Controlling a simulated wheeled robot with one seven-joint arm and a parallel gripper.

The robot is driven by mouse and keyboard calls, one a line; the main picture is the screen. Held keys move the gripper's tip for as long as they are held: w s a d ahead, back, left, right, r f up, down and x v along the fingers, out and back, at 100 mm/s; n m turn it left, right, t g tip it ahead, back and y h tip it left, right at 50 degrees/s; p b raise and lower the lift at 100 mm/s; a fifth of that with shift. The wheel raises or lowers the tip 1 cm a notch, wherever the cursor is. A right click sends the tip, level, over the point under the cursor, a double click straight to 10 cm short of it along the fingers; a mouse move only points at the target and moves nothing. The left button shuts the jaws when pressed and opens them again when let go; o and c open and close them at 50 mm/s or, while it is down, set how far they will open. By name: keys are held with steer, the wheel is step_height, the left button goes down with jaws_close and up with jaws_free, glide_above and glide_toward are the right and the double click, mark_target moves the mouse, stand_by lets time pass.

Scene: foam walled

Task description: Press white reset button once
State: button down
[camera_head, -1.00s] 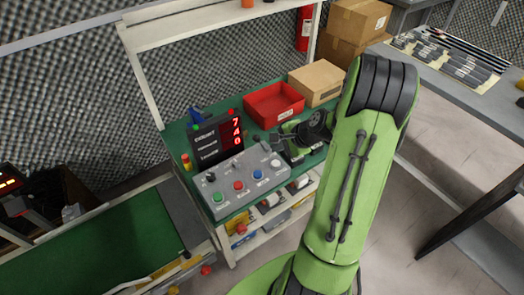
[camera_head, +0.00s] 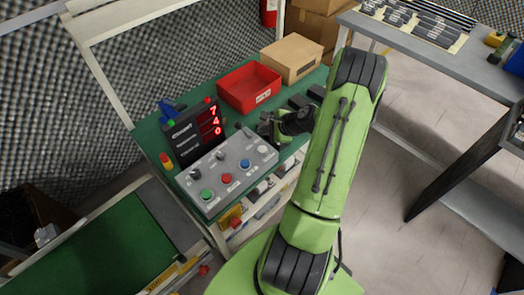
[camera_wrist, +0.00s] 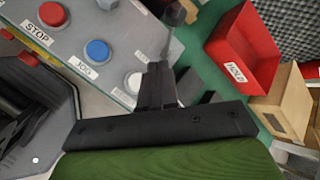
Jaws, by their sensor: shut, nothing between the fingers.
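The white button (camera_head: 263,149) is the rightmost of the row on the grey control panel (camera_head: 215,190), to the right of the blue button (camera_head: 245,163). In the wrist view the white button (camera_wrist: 135,82) shows just left of my gripper (camera_wrist: 161,68), partly beside the dark fingers. My gripper is shut and empty. I cannot tell the gap in height, but I see no contact.
Red (camera_head: 227,179) and green (camera_head: 207,194) buttons sit left on the panel. A dark-knobbed lever (camera_wrist: 175,13) stands near my fingers. Behind are a display (camera_head: 194,133), a red bin (camera_head: 249,88) and a cardboard box (camera_head: 291,58) on the green bench.

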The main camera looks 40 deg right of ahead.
mark_target(264, 150)
step_height(264, 150, down, 7)
steer(key=b, duration=0.4)
steer(key=shift+r, duration=0.15)
stand_by(1.5)
steer(key=shift+f+b, duration=0.35)
steer(key=shift+b, duration=0.1)
steer(key=shift+f+b, duration=0.35)
steer(key=shift+f, duration=0.15)
stand_by(0.5)
steer(key=shift+r+p, duration=0.8)
steer(key=shift+r, duration=0.15)
step_height(264, 150, up, 5)
steer(key=p, duration=0.4)
steer(key=shift+r, duration=0.1)
